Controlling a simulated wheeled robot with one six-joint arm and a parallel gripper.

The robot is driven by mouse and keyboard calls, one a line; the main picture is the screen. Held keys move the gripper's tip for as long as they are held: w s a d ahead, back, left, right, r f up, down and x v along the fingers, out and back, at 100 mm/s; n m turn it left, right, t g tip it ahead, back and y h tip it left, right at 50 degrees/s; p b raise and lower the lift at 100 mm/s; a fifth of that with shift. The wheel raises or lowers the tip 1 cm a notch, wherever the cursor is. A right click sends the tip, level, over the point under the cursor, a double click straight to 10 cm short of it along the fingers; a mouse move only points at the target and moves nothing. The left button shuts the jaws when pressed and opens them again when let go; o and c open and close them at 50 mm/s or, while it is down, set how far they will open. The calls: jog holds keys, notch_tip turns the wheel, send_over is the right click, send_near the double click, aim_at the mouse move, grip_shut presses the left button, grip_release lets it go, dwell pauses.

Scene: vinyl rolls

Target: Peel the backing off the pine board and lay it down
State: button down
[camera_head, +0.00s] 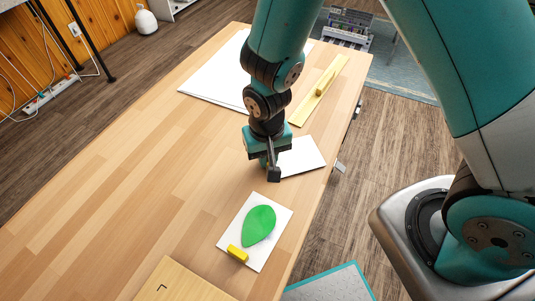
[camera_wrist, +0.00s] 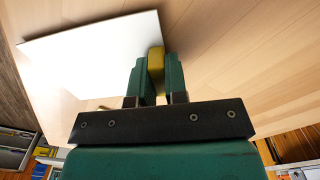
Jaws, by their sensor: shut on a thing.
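My gripper (camera_head: 272,172) is low over the table, at the left side of a plain white panel (camera_head: 303,156). In the wrist view my gripper (camera_wrist: 156,78) is shut on a yellow tab (camera_wrist: 156,60). The tab is at the edge of the white panel (camera_wrist: 95,52). The panel has a dark line along its near edge; I cannot tell whether it is lifted. No pine picture shows on it. Nearer, a white card (camera_head: 272,253) carries a green leaf shape (camera_head: 259,225) and a yellow tab (camera_head: 237,254).
A large white sheet (camera_head: 216,80) lies at the back of the wooden table (camera_head: 130,180). A yellow strip with a knob (camera_head: 322,90) lies along the right side. A pale wooden board with a corner mark (camera_head: 185,284) is at the front. The table's left half is clear.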

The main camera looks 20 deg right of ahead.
jog(key=shift+f, duration=0.15)
grip_release()
dwell(0.6)
dwell(0.4)
jog(key=shift+r+p, duration=3.9)
jog(key=shift+r, duration=0.65)
